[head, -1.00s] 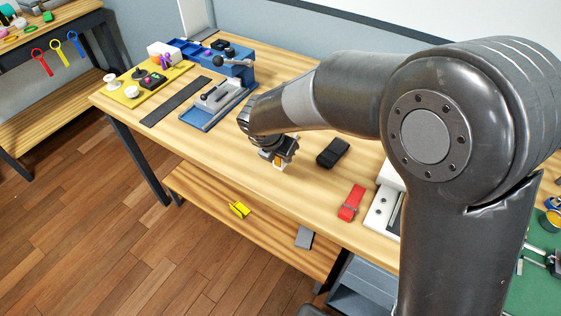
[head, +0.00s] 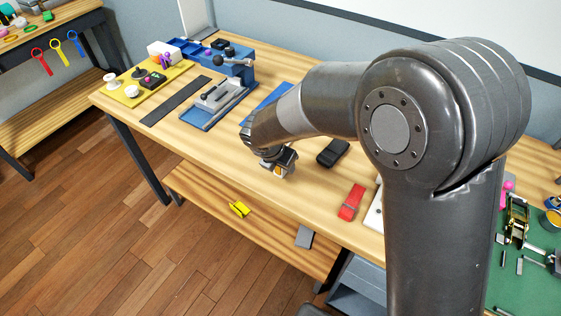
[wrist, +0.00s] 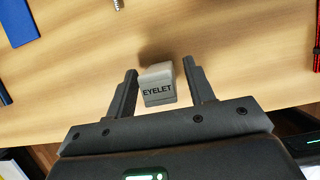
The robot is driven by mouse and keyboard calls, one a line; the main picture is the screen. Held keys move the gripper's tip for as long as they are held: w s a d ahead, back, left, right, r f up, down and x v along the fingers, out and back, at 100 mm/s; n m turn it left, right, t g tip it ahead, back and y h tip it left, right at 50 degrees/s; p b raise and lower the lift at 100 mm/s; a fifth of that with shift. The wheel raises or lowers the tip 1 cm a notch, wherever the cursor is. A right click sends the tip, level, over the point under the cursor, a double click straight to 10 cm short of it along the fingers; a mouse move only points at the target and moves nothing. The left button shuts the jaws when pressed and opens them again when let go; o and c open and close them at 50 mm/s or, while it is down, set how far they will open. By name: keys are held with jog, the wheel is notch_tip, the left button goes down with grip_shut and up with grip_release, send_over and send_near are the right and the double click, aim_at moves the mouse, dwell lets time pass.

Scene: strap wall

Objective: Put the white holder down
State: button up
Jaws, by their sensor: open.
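The white holder is a small pale block (wrist: 158,87) marked "EYELET", seen in the wrist view between my two fingers. My gripper (wrist: 160,75) is open, with a visible gap between each finger and the block. The block appears to rest on the wooden table, with a shadow behind it, though its underside is hidden. In the head view my gripper (head: 276,165) is low over the table near its front edge, and the holder is mostly hidden by it.
A blue fixture (head: 212,100), a dark strip (head: 176,101) and a yellow board (head: 140,88) stand left. Bare tabletop lies between.

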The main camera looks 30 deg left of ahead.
jog(key=shift+r, duration=0.1)
jog(key=v, duration=1.2)
jog(key=w+d+r+m, duration=0.25)
jog(key=d+m, duration=0.35)
jog(key=d, duration=0.3)
jog(key=w+d+r+m, duration=0.1)
jog(key=d+r+m, duration=0.35)
jog(key=d, duration=0.35)
jog(key=w+d+r+m, duration=0.1)
jog(key=d+r+m, duration=0.1)
jog(key=d+m, duration=0.6)
jog(key=s+d+m, duration=0.3)
jog(key=d+m, duration=0.2)
jog(key=d, duration=0.1)
jog(key=s+d+r+m, duration=0.1)
jog(key=s+d+m, duration=0.2)
jog(key=d+m, duration=0.3)
jog(key=s+d+m+t, duration=0.1)
jog(key=s+d+m, duration=0.3)
jog(key=d+m, duration=0.2)
jog(key=shift+d+r, duration=0.4)
jog(key=shift+d, duration=0.1)
jog(key=shift+m, duration=0.25)
